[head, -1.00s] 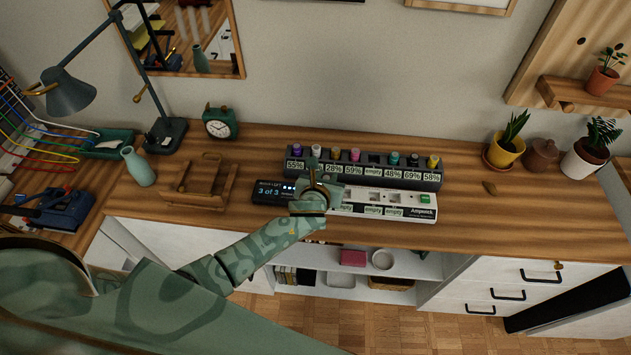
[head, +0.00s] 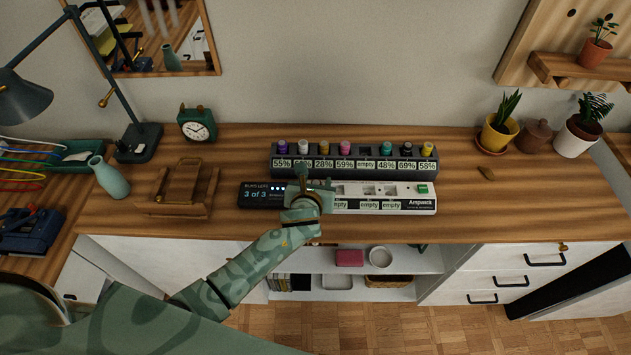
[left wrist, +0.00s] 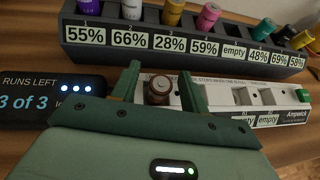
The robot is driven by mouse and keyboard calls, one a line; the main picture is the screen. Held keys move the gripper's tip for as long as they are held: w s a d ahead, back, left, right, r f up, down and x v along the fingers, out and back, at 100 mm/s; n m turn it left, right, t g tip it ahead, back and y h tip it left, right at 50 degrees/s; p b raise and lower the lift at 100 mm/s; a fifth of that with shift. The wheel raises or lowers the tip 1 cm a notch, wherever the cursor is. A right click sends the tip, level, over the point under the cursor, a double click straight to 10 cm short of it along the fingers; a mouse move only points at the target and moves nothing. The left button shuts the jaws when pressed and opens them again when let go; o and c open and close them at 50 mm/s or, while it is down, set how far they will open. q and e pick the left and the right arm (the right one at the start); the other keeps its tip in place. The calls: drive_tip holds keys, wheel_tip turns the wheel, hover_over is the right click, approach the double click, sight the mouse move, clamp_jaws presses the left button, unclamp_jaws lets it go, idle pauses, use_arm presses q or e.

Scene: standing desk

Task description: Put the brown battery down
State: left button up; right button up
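The brown battery (left wrist: 158,90) stands upright between the two fingers of my left gripper (left wrist: 160,82) in the left wrist view. A gap shows on each side of it, so the fingers look open around it. It is at the left end of the white tester strip (left wrist: 222,96); its lower end is hidden, so I cannot tell how it sits in a slot. In the head view my left gripper (head: 318,188) is over the left part of the strip (head: 415,190) and hides the battery. My right gripper is not in view.
Behind the strip a dark rack (head: 355,168) holds several coloured batteries above percentage labels; one place reads "empty". The display (head: 262,195) reads "3 of 3". A wooden stand (head: 180,190), vase (head: 110,177) and clock (head: 197,124) stand left. Desk space right of the strip is clear.

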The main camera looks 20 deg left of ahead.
use_arm(q)
drive_tip(key=shift+r, duration=0.3)
drive_tip(key=p+v, duration=0.4)
drive_tip(key=v, duration=0.8)
